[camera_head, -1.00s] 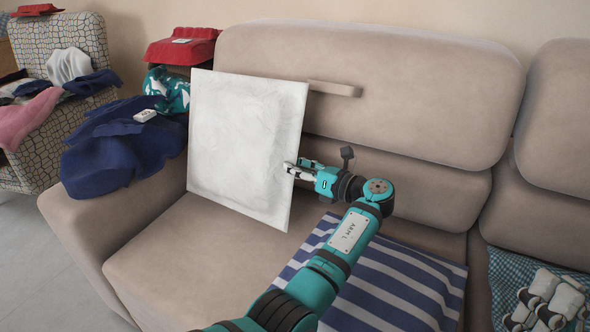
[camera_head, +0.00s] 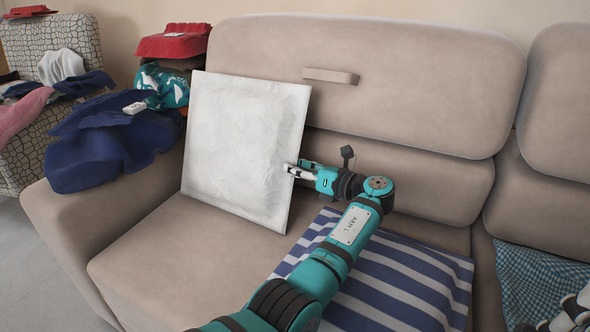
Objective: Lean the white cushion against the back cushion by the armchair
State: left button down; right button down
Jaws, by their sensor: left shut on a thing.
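The white square cushion (camera_head: 240,150) stands nearly upright on the left seat of the beige sofa, tilted back. Its top is near the sofa's back cushion (camera_head: 390,75); I cannot tell if they touch. My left gripper (camera_head: 293,170) is shut on the white cushion at its right edge. The patterned armchair (camera_head: 60,135) stands at the far left, beyond the sofa's arm. Only part of my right gripper (camera_head: 572,312) shows at the lower right corner, and its fingers are not clear.
A blue-and-white striped cushion (camera_head: 400,285) lies on the seat under my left arm. Dark blue clothing (camera_head: 105,155) covers the sofa arm, with a teal patterned cloth (camera_head: 165,85) and a red item (camera_head: 174,42) behind. A teal checked cloth (camera_head: 540,280) lies at right.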

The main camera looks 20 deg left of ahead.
pick_arm(q)
jog(key=shift+s+a+f, duration=0.1)
jog(key=shift+f, duration=0.05)
jog(key=c, duration=1.3)
grip_release()
